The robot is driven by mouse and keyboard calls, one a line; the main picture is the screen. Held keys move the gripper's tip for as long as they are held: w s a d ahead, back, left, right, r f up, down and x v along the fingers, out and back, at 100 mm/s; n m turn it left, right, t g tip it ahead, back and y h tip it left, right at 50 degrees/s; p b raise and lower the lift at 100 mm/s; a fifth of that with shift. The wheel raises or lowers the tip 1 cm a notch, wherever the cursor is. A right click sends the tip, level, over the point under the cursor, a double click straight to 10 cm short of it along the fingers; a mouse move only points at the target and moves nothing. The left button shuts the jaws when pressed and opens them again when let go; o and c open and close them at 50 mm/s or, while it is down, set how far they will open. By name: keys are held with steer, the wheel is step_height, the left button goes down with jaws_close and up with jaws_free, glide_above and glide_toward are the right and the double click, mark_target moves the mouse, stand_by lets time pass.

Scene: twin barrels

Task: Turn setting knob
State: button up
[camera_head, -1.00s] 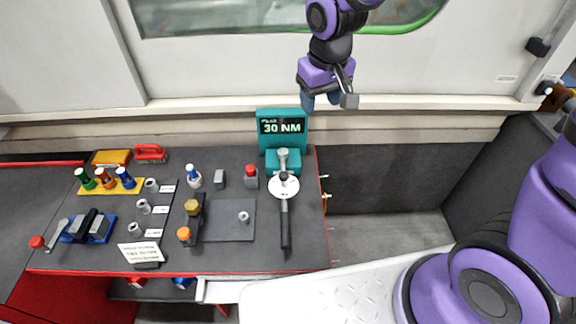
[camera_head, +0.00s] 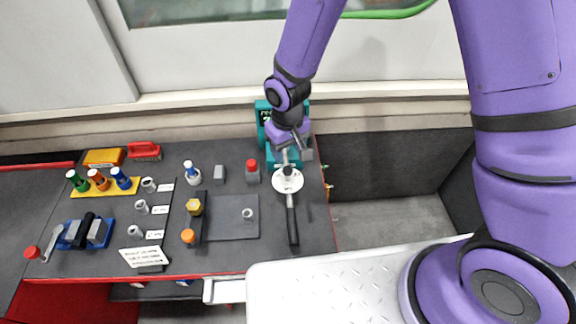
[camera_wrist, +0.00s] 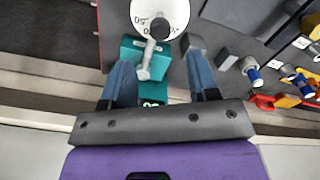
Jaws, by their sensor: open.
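The black setting knob (camera_head: 288,171) appears to be the small cap on the white round dial (camera_head: 287,184) of a torque wrench with a black handle (camera_head: 292,222). In the wrist view the knob (camera_wrist: 160,28) stands on the white dial (camera_wrist: 174,12) at the top, beyond my fingertips. The wrench's grey head meets the teal tester (camera_head: 262,118), whose display is mostly hidden by my arm. My gripper (camera_head: 297,152) is above the tester, just behind the dial. In the wrist view its blue fingers (camera_wrist: 158,66) are apart, either side of the grey metal head and teal block, holding nothing visible.
A red-capped bottle (camera_head: 252,172) and a grey block (camera_head: 219,174) stand left of the wrench. Sockets, coloured bottles and a white label sign (camera_head: 143,257) fill the dark bench further left. The bench's right edge is close to the wrench.

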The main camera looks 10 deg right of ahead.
mark_target(288, 169)
step_height(288, 169, down, 8)
steer(key=shift+r, duration=0.25)
steer(key=c, duration=0.9)
